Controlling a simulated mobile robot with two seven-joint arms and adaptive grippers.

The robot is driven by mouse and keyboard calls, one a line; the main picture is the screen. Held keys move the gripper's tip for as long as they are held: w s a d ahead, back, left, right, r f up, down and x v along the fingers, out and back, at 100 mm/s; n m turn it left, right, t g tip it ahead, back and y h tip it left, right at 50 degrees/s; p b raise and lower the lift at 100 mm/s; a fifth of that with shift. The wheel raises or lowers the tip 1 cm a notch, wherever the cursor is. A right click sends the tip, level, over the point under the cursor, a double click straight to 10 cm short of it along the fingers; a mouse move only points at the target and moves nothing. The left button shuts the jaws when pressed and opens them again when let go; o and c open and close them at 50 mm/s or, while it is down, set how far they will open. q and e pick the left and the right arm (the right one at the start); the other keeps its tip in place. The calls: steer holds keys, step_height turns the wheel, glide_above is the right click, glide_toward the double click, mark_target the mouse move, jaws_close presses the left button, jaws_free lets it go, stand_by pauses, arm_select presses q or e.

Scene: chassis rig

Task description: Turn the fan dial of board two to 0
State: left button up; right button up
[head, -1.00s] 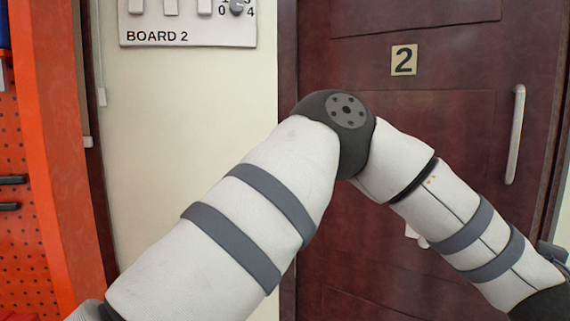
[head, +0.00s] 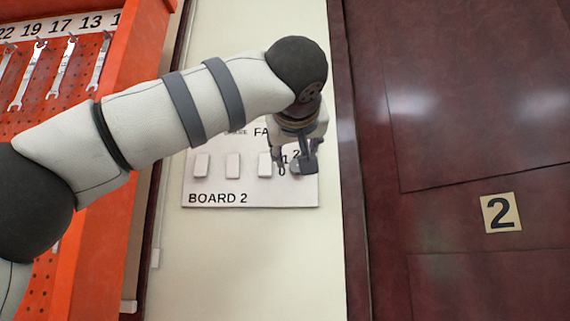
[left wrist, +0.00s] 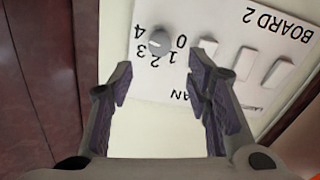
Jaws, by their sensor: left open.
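Board two (head: 250,197) is a pale panel on the wall, labelled BOARD 2. The fan dial is a round grey knob (left wrist: 159,42); in the left wrist view it appears upside down with the numbers 0 to 4 around it. Where its pointer stands is too small to tell. My left gripper (head: 296,163) is in front of the board's right part, by the dial, and partly hides it and its numbers in the head view. In the left wrist view the open, empty fingers (left wrist: 165,75) are spread, with the dial beyond their tips, nearer the left finger.
Several white rocker switches (head: 232,165) sit left of the dial on the board. An orange tool rack with hanging wrenches (head: 62,65) is at left. A dark red door with a number 2 plate (head: 502,212) is at right. The wall below the board is clear.

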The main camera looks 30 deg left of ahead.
mark_target(296, 163)
arm_select(q)
steer(key=x, duration=0.8)
steer(key=shift+w+a, duration=0.15)
jaws_close()
